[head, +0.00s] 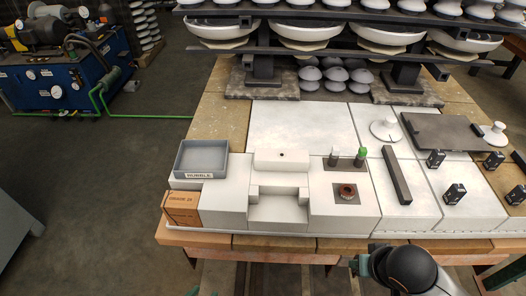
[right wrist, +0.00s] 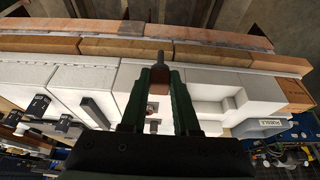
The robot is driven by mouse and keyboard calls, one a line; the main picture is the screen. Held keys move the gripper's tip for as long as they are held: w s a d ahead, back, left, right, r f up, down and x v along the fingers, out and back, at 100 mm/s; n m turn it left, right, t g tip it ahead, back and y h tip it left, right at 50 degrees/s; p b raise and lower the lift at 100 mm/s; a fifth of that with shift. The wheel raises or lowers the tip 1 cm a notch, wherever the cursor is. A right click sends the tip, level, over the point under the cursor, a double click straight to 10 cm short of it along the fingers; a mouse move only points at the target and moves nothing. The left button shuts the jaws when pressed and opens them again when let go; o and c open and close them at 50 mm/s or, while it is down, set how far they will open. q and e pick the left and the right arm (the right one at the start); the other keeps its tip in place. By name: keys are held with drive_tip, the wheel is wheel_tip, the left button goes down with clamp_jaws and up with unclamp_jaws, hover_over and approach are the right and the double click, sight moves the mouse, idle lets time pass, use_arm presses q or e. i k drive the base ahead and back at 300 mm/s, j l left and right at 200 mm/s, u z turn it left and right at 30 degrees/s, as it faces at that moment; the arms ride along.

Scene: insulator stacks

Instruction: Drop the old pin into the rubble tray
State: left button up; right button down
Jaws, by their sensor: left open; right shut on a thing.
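The rubble tray (head: 203,158) is a shallow grey open box with a label on its front, at the left of the white bench blocks. It looks empty. It also shows at the right of the right wrist view (right wrist: 262,128). My right gripper (right wrist: 160,74) is shut on the old pin (right wrist: 159,87), which has a brown body and a dark tip pointing to the top of that view. The pin is off to the right of the tray and does not show clearly in the head view. My left gripper (head: 206,293) barely shows at the bottom edge, open.
A rust-coloured ring (head: 347,193) sits on a dark plate. A green-topped piece (head: 360,156) stands behind it. A brown box (head: 181,208) sits in front of the tray. A dark bar (head: 396,176) lies on the right.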

sight(208, 162)
drive_tip(key=i+j+z, duration=0.1)
drive_tip(key=j+z, duration=0.2)
drive_tip(key=j, duration=1.3)
drive_tip(key=j+z, duration=0.25)
drive_tip(key=j, duration=1.3)
drive_tip(key=i+j, duration=0.25)
drive_tip(key=i, duration=0.25)
drive_tip(key=z, duration=0.05)
